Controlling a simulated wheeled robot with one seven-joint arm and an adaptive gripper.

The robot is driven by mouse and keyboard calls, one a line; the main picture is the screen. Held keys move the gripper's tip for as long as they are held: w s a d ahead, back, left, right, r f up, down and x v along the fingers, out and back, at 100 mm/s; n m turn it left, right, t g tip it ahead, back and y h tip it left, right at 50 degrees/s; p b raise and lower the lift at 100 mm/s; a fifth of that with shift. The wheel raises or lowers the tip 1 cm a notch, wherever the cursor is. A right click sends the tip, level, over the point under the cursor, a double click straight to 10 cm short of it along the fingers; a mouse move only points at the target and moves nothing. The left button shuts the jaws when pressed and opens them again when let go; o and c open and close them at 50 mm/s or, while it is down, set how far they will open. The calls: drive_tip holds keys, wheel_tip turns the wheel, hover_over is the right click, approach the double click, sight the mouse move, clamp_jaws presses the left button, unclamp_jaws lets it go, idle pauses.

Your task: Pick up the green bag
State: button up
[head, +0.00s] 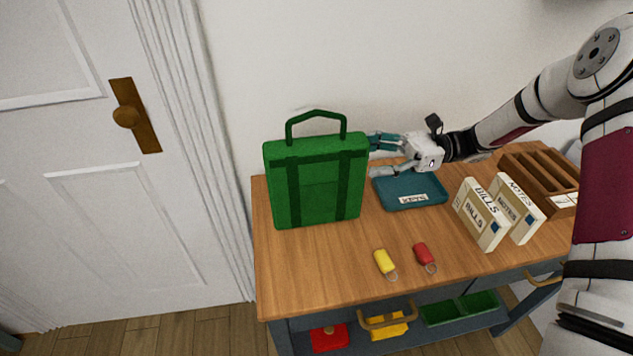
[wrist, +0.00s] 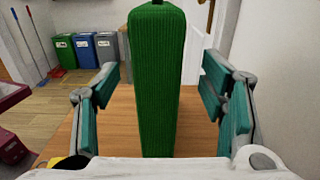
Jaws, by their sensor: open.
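The green bag (head: 318,183) stands upright on the left part of the wooden table (head: 313,267), its handle loop (head: 316,125) raised on top. My gripper (head: 382,156) is at the bag's right side, above the teal tray, fingers pointing left toward it. In the wrist view the bag's narrow side (wrist: 158,80) stands upright between the two spread teal finger pads of my gripper (wrist: 162,100). Gaps show on both sides of the bag, and the fingers do not appear to touch it.
A teal tray (head: 420,205) labelled KEYS lies below my gripper. A yellow key fob (head: 385,262) and a red one (head: 423,254) lie in front. BILLS (head: 480,215) and NOTES (head: 517,208) holders and a wooden organizer (head: 540,178) stand right. A wall is behind.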

sight(329, 162)
drive_tip(key=p+x, duration=0.1)
drive_tip(key=x, duration=0.8)
drive_tip(key=shift+s+a, duration=0.2)
clamp_jaws()
